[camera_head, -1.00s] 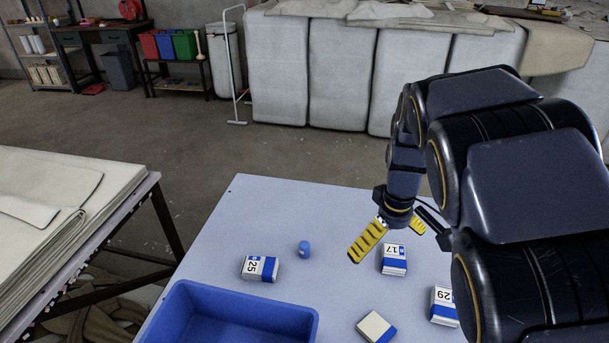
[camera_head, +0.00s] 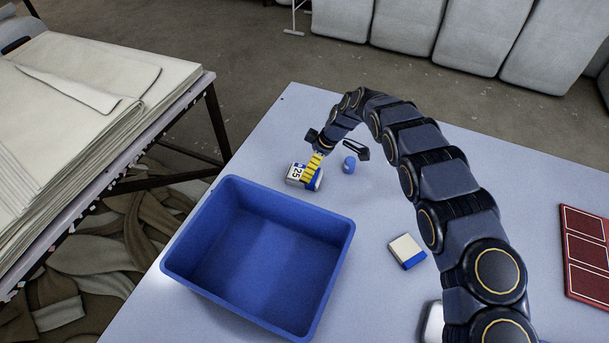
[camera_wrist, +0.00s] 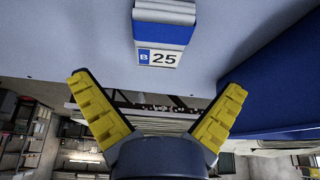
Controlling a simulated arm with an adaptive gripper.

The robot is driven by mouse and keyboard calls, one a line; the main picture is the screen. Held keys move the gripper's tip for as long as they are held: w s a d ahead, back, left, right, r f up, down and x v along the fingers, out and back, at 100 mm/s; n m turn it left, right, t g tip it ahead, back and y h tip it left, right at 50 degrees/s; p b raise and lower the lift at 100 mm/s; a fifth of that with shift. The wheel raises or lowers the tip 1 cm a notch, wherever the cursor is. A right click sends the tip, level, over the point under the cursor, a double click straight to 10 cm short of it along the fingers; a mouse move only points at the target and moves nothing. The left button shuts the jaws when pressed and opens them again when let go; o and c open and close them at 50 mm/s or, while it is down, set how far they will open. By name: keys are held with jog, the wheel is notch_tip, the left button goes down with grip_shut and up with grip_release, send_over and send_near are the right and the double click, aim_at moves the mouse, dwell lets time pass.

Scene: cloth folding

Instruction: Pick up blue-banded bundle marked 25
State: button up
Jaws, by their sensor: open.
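The blue-banded bundle marked 25 (camera_head: 295,174) lies on the light table, just above the blue bin's rim in the head view. In the wrist view the bundle (camera_wrist: 164,32) is at the top centre, with its label "B 25" facing the camera. My gripper (camera_wrist: 157,88) is open, with its yellow fingers spread wide and nothing between them. The bundle is beyond the fingertips there. In the head view one yellow finger of my gripper (camera_head: 318,168) overlaps the bundle's right side; whether it touches cannot be told.
An empty blue bin (camera_head: 255,262) stands close below the bundle. Another white-and-blue bundle (camera_head: 407,251) lies farther right, and a red panelled tray (camera_head: 585,255) is at the right edge. A cloth stack (camera_head: 90,90) is left.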

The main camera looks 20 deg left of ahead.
aim_at(295, 171)
jog(key=x, duration=0.6)
jog(key=shift+d+f, duration=0.25)
jog(key=shift+d, duration=0.05)
jog(key=c, duration=1.2)
